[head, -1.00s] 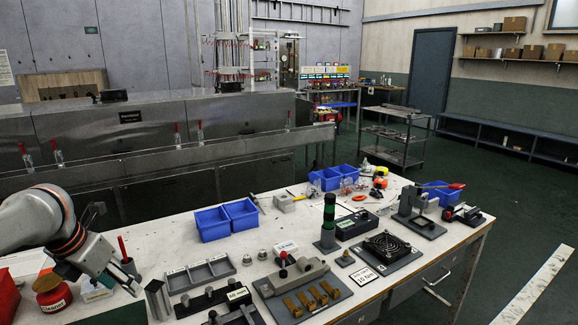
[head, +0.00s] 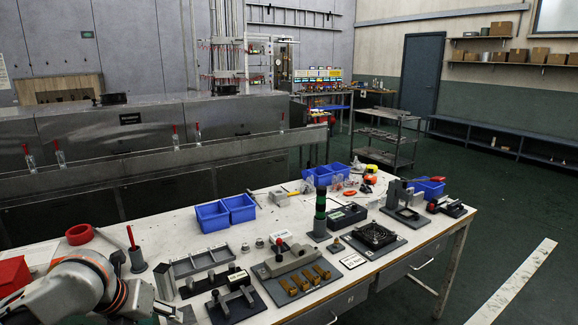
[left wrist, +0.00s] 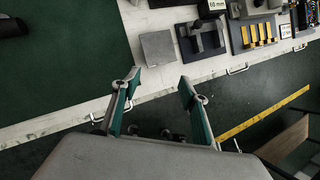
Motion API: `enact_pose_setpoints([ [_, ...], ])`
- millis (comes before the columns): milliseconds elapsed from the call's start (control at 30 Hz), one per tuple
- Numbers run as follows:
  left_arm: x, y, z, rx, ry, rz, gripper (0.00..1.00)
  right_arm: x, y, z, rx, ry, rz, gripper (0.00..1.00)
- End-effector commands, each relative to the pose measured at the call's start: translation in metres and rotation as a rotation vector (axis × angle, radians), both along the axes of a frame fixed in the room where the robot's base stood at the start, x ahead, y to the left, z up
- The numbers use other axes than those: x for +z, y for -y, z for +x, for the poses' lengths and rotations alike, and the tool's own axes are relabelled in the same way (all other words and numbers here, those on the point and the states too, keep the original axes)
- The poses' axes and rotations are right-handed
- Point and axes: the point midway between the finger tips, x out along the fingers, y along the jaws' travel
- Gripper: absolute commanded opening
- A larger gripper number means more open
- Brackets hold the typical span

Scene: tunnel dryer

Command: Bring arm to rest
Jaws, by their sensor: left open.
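My left arm (head: 85,285) comes in at the lower left of the head view, low over the near-left end of the workbench (head: 130,225). My left gripper (left wrist: 160,84) is open and empty in the left wrist view. Its two fingers stand wide apart near the bench's front edge, with green floor behind them. In the head view the gripper is partly cut off at the bottom edge and its fingertips are hard to make out. My right arm and gripper are not in view.
A grey square plate (left wrist: 158,47) lies ahead of the fingers.

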Motion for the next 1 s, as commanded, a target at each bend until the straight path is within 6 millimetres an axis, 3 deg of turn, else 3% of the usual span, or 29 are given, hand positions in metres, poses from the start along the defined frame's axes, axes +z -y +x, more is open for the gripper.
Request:
enact_pose_setpoints([
  [33, -0.015, 0.018, -0.008, 0.053, -0.001, -0.055, 0.44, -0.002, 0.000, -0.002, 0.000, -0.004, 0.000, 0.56],
  [200, -0.042, 0.055, -0.024, 0.315, 0.026, -0.257, 0.44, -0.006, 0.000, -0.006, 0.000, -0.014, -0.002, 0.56],
  [300, -0.055, 0.067, -0.037, 0.495, 0.035, -0.385, 0.44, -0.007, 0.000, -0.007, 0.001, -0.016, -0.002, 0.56],
  [433, -0.069, 0.069, -0.056, 0.757, 0.043, -0.546, 0.44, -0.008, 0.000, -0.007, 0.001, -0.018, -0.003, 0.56],
  [567, -0.083, 0.054, -0.080, 1.048, 0.062, -0.695, 0.44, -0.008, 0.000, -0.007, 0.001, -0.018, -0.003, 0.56],
  [800, -0.107, -0.002, -0.138, 1.569, 0.150, -0.883, 0.44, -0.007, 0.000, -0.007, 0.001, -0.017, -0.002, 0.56],
  [1000, -0.118, -0.048, -0.189, 1.878, 0.263, -0.949, 0.44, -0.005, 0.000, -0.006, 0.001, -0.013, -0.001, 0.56],
])
